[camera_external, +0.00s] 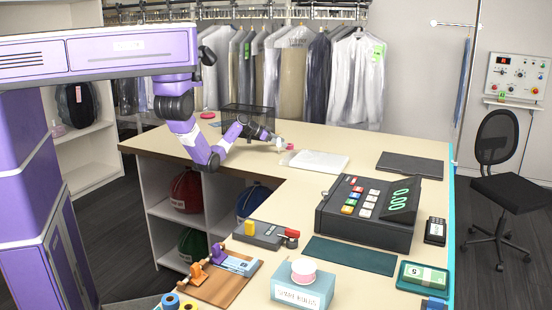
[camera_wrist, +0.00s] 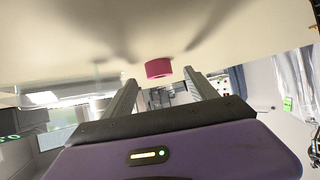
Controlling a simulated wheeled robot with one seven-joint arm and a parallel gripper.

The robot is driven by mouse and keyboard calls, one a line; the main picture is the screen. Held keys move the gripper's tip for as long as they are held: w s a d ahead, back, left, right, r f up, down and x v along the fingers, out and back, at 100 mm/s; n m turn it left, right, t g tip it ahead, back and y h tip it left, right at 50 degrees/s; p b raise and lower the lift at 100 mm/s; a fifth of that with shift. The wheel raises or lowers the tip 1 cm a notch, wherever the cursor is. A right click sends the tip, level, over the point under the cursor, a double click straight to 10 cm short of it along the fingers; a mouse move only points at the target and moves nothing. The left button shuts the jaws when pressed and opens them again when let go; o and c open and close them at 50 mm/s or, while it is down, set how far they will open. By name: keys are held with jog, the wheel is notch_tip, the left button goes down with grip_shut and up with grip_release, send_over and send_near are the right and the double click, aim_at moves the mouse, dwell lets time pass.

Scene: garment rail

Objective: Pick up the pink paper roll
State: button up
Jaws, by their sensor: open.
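A small pink paper roll (camera_wrist: 158,68) stands on the cream counter and shows just beyond and between my fingertips in the wrist view. In the external view the pink roll (camera_external: 289,147) is a tiny spot right at the tip of my gripper (camera_external: 280,144), partly hidden by it. My gripper (camera_wrist: 161,80) is open, with its two fingers apart and nothing held between them. The wrist view looks upside down, with the counter at the top. I cannot tell whether the fingers touch the roll.
A flat white item (camera_external: 318,162) lies just right of my gripper. A wire basket (camera_external: 245,116) stands behind it. A cash register (camera_external: 370,213) and a "spare rolls" box (camera_external: 300,293), with a paler pink roll (camera_external: 303,268) on top, are nearer the front. Garments (camera_external: 290,75) hang behind the counter.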

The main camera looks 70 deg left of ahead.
aim_at(290, 147)
jog(key=x, duration=0.4)
jog(key=shift+w+d+p, duration=0.1)
jog(key=shift+p, duration=0.2)
jog(key=c, duration=1.5)
jog(key=shift+o, duration=0.2)
jog(key=shift+r, duration=0.1)
